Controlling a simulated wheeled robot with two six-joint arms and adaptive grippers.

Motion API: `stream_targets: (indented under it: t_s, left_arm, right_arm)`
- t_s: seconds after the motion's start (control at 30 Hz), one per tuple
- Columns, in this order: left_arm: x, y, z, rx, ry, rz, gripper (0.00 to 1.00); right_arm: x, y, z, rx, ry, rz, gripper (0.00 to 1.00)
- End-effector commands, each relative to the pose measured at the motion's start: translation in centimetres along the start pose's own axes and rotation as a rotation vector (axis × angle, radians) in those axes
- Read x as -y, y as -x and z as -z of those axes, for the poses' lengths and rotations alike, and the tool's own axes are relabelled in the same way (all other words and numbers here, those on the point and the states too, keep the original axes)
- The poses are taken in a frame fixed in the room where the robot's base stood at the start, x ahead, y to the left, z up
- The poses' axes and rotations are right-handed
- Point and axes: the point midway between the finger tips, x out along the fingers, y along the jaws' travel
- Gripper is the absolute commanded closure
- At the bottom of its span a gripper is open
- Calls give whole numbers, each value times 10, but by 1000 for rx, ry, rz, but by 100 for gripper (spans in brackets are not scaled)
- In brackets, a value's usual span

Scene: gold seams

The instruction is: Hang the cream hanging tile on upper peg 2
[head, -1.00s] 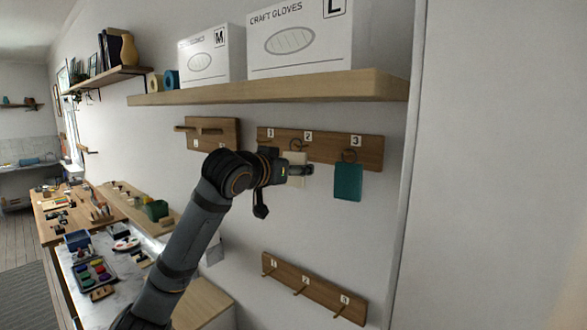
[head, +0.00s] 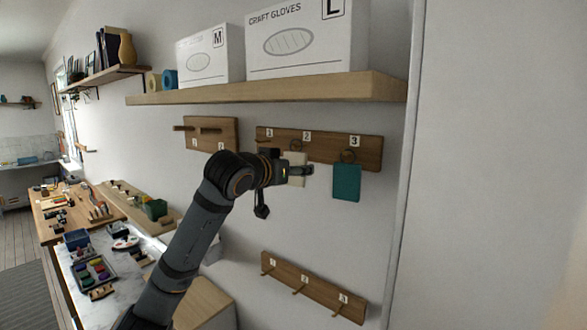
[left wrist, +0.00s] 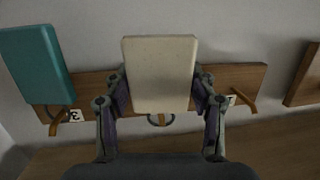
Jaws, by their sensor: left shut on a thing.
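The cream hanging tile (left wrist: 159,75) is between the fingers of my left gripper (left wrist: 160,100) in the left wrist view, where the board appears upside down. My left gripper is shut on it. In the head view the cream tile (head: 297,170) is partly hidden behind my left gripper (head: 300,171), directly below the number 2 label. A ring (head: 296,146) shows at upper peg 2, above the tile; in the wrist view the ring (left wrist: 160,119) is at the peg. I cannot tell whether the peg passes through it. The upper peg board (head: 325,150) carries labels 1, 2 and 3. My right gripper is not in view.
A teal tile (head: 346,183) hangs from upper peg 3, right of the cream tile. A lower peg board (head: 318,290) has bare pegs. A shelf (head: 270,91) with glove boxes overhangs the boards. A small rack (head: 211,133) is at the left.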

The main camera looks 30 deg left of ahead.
Motion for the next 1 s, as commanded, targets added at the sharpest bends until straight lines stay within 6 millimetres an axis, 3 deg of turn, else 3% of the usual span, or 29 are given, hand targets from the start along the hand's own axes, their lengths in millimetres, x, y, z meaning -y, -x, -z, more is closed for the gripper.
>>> stream_targets:
  t_s: [1.0]
  left_arm:
    - [-2, -13, -5, 0, 0, 0, 79]
  right_arm:
    - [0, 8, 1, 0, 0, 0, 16]
